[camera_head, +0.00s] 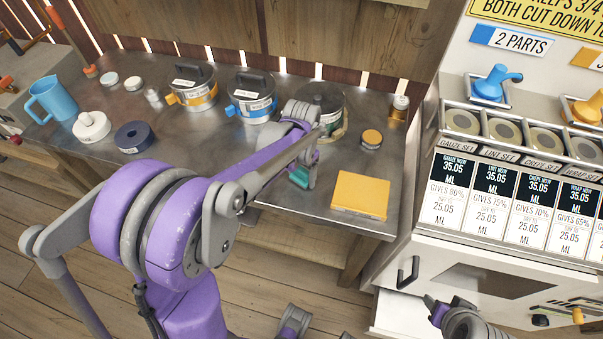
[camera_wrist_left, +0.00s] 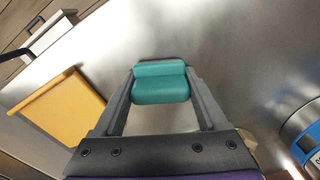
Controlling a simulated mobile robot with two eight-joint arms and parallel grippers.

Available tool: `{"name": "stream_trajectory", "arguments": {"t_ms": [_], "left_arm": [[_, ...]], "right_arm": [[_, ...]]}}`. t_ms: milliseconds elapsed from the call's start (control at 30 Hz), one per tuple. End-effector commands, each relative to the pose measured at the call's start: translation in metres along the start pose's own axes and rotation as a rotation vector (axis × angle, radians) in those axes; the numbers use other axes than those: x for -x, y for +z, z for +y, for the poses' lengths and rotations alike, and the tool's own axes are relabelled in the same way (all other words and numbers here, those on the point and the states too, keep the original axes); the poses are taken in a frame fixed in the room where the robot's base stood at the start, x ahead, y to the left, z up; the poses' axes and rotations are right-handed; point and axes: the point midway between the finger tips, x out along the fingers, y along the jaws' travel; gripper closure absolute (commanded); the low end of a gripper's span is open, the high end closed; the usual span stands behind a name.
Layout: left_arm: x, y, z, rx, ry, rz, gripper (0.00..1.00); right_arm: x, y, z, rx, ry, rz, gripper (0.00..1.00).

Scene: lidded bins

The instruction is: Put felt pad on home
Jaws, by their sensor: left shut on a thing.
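My left gripper (camera_head: 301,178) is over the metal table, with its teal fingertip pads pointing down. In the left wrist view the two teal pads (camera_wrist_left: 160,83) are close together. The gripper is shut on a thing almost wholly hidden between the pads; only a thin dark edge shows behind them. I cannot make out a felt pad by its look, nor a marked home. A yellow-orange square block (camera_head: 360,193) lies to the gripper's right near the table's front edge; it also shows in the left wrist view (camera_wrist_left: 58,108). My right gripper (camera_head: 445,304) is low at the right, its jaws unclear.
Lidded pots with orange (camera_head: 193,88), blue (camera_head: 252,97) and green (camera_head: 328,108) bands stand along the back. A blue jug (camera_head: 52,99), a white lidded piece (camera_head: 91,127) and a dark ring (camera_head: 134,137) are at left. A small orange-topped tin (camera_head: 371,139) sits behind the block.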

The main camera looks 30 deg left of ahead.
Motion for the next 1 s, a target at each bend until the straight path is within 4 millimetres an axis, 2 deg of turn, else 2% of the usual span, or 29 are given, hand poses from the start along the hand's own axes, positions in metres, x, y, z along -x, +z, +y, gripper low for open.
{"name": "stream_trajectory", "arguments": {"t_ms": [67,100,233,767,867,1000], "left_arm": [[-0.003,0.000,0.000,0.000,0.000,0.000,0.86],[-0.004,0.000,0.000,0.000,0.000,0.000,0.24],[-0.003,0.000,0.000,0.000,0.001,0.000,0.00],[-0.001,0.000,0.002,-0.002,0.003,0.000,0.00],[0.007,0.000,0.001,-0.001,0.002,0.000,0.00],[0.033,0.001,0.001,-0.001,0.001,0.000,0.00]], "right_arm": [[-0.002,0.002,0.000,0.000,0.000,-0.001,0.48],[-0.003,0.002,0.000,0.000,0.000,-0.001,0.48],[-0.002,0.001,0.000,0.000,0.000,-0.001,0.48],[-0.001,0.000,0.000,0.000,0.000,0.000,0.48],[0.001,-0.001,0.000,0.000,0.000,0.001,0.48],[0.004,-0.003,0.000,0.000,0.000,0.002,0.48]]}}
